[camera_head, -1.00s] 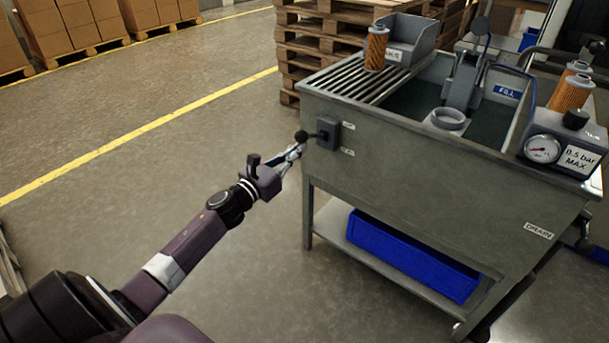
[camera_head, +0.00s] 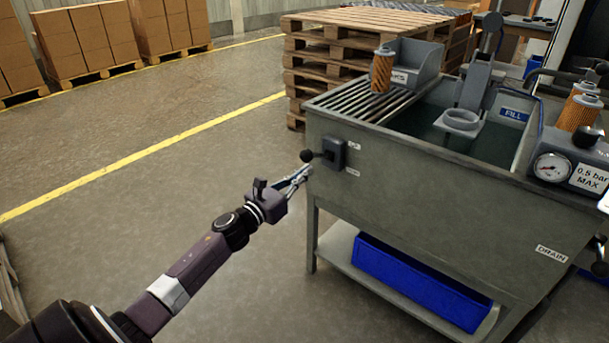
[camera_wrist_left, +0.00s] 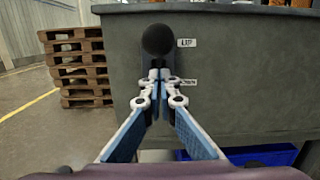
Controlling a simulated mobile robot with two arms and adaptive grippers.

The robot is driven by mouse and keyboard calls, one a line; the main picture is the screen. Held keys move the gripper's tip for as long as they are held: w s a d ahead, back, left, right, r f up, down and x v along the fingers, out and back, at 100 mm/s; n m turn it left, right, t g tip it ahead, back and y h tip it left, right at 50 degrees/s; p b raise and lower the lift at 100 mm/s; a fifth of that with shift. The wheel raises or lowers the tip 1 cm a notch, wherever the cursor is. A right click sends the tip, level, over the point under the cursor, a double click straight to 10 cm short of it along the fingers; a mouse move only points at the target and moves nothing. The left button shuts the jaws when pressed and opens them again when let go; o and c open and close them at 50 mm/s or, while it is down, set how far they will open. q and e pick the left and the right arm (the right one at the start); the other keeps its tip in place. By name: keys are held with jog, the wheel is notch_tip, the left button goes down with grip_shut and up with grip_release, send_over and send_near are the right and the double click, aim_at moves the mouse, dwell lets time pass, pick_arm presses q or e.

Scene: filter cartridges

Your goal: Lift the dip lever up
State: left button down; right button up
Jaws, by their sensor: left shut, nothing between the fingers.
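The dip lever is a short rod with a black ball knob (camera_head: 307,155), on a dark switch box (camera_head: 334,153) on the tank's left side. In the left wrist view the knob (camera_wrist_left: 158,39) is level with the "UP" label (camera_wrist_left: 187,43). A second label sits lower. My left gripper (camera_head: 307,170) is shut and empty, its fingertips (camera_wrist_left: 158,76) just below the knob. I cannot tell whether they touch the lever. The grey dip cradle with its ring (camera_head: 461,121) is at the tank opening. My right gripper is not in view.
The grey tank (camera_head: 430,190) stands on legs, with a blue bin (camera_head: 420,282) on its lower shelf. An orange filter (camera_head: 382,72) stands on the slatted rack. Pallets (camera_head: 330,60) are stacked behind.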

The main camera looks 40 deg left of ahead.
pick_arm(q)
jog(key=s+p, duration=0.1)
jog(key=s, duration=0.8)
jog(key=shift+s+a+f, duration=0.35)
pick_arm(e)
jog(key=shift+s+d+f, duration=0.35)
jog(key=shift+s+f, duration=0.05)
